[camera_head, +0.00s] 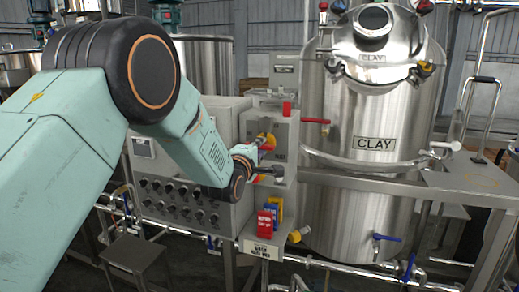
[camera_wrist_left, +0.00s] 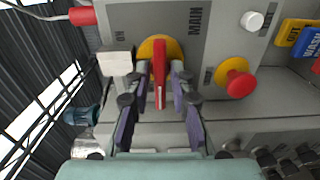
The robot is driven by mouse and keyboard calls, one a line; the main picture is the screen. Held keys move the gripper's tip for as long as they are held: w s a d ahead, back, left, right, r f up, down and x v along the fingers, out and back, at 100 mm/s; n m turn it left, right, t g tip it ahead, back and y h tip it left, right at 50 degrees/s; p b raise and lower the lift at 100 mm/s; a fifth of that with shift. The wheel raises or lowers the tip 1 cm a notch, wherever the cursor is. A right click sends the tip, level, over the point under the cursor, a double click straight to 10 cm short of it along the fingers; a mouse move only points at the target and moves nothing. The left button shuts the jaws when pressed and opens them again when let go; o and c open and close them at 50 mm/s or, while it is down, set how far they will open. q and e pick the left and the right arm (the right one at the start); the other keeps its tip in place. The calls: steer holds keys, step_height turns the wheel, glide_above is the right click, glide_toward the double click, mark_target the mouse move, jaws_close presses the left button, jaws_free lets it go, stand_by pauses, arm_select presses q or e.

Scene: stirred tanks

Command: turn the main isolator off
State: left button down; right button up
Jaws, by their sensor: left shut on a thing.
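The main isolator is a red handle (camera_wrist_left: 159,88) on a yellow round plate (camera_wrist_left: 174,50), set on a grey panel marked MAIN and ON in the left wrist view. My left gripper (camera_wrist_left: 160,92) has its two dark fingers on either side of the red handle and is shut on it. In the head view my left gripper (camera_head: 262,150) is at the panel, and part of the yellow and red isolator (camera_head: 266,139) shows beside it. The fingers and wrist partly hide it there. My right gripper is in neither view.
A red mushroom button on a yellow base (camera_wrist_left: 238,83) and a white knob (camera_wrist_left: 252,20) sit near the isolator. Coloured tags (camera_head: 265,222) hang below it. A grey control box (camera_head: 180,190) and a steel CLAY tank (camera_head: 370,180) flank the panel.

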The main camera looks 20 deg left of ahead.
arm_select(q)
steer(key=shift+a, duration=0.1)
stand_by(0.4)
steer(key=c, duration=1.4)
jaws_free()
steer(key=s, duration=1.2)
steer(key=shift+s+a, duration=0.1)
steer(key=shift+a, duration=0.15)
